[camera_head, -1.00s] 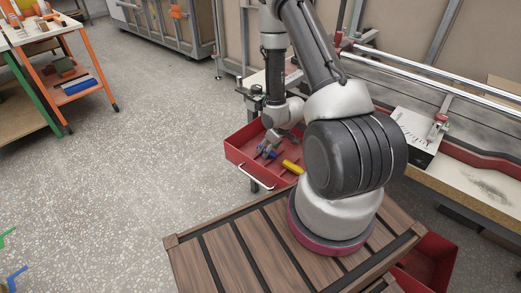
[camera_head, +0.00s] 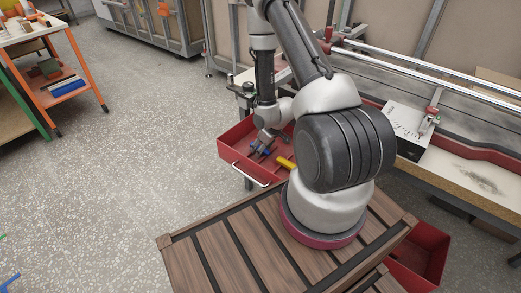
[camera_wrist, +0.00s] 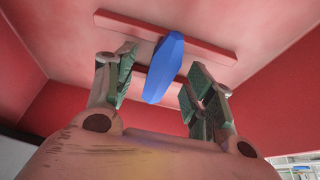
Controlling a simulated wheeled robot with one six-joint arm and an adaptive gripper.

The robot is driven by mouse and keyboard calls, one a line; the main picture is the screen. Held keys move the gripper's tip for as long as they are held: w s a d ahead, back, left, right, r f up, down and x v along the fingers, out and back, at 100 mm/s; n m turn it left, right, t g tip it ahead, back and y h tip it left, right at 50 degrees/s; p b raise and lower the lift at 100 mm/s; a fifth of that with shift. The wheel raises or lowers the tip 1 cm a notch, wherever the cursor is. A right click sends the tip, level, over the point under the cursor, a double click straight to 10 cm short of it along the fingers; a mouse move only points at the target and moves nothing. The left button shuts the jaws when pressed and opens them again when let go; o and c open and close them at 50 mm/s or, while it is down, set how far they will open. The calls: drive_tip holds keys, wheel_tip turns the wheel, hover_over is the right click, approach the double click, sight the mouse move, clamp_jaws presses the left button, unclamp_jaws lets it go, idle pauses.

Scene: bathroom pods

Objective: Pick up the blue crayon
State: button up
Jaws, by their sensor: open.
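The blue crayon (camera_wrist: 164,68) is a long faceted blue piece lying in the red drawer (camera_wrist: 268,105), across low red ribs on its floor. In the wrist view it lies between the two green-grey fingers of my gripper (camera_wrist: 160,85), apart from both as far as I can see. My gripper is open and inside the drawer. In the head view my gripper (camera_head: 263,146) reaches down into the red drawer (camera_head: 232,160), and only a small bit of blue shows by the fingers.
A yellow object (camera_head: 286,162) lies in the drawer to the right of my gripper. The drawer walls stand close around it. A workbench with metal rails (camera_head: 430,75) is at right. An orange-framed cart (camera_head: 70,85) stands at left. The speckled floor between is clear.

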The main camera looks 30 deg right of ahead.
drive_tip(key=c, duration=1.1)
drive_tip(key=shift+r, duration=0.1)
